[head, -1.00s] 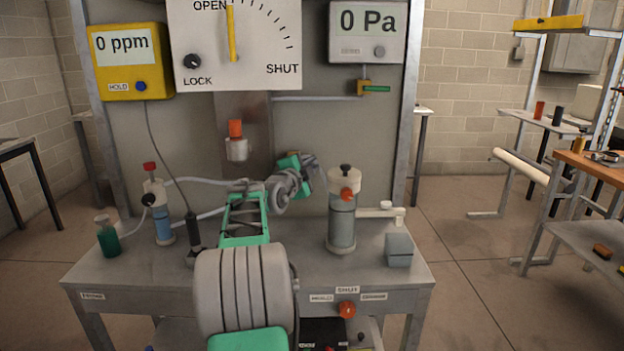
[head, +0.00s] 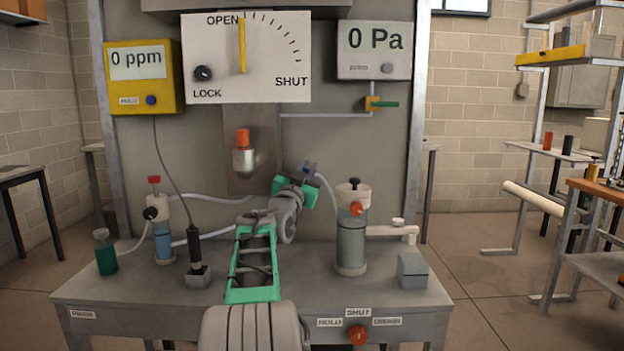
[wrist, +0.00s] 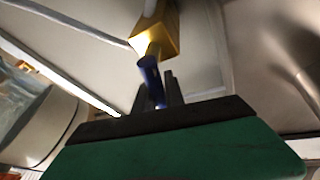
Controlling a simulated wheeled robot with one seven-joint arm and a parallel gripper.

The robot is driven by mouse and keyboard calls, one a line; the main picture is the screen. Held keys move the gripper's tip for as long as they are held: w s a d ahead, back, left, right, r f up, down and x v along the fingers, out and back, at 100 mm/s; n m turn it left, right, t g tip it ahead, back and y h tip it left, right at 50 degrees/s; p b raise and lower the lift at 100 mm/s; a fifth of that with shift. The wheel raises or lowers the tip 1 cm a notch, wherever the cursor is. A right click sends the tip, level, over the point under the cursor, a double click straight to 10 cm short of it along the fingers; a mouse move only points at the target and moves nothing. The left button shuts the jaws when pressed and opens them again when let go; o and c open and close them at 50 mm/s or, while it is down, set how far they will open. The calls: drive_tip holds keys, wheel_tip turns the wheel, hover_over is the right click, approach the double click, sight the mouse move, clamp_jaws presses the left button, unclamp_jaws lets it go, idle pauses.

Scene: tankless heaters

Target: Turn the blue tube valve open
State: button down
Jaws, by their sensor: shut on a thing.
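The blue valve handle (wrist: 150,72) sticks out from a yellow valve body (wrist: 158,32) in the wrist view. My gripper (wrist: 158,92) has its dark fingers closed around the handle's near end. In the head view my gripper (head: 306,176) is at the back of the bench, left of the clear cylinder with a white cap (head: 351,245). A small bit of the blue handle (head: 309,168) shows at its tip. The arm and gripper hide most of the valve there. A pale tube (head: 327,192) runs from this spot toward the cylinder.
A grey bench (head: 300,275) carries a green bottle (head: 105,255), a blue-filled cylinder (head: 163,240), a black probe (head: 194,250) and a grey box (head: 412,268). An orange-topped fitting (head: 243,150) hangs above. The dial panel (head: 225,85) stands behind.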

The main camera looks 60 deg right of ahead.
drive_tip(key=shift+w+a+r+n+t+b, duration=0.1)
drive_tip(key=shift+w+a+n+t+b, duration=0.15)
drive_tip(key=shift+n, duration=0.4)
drive_tip(key=shift+w+r+n+t+b, duration=0.15)
drive_tip(key=shift+n+t, duration=0.2)
drive_tip(key=shift+n, duration=0.3)
drive_tip(key=c, duration=1.4)
unclamp_jaws()
drive_tip(key=shift+f, duration=0.1)
drive_tip(key=v, duration=0.7)
drive_tip(key=shift+a+f, duration=0.25)
drive_tip(key=shift+a, duration=0.1)
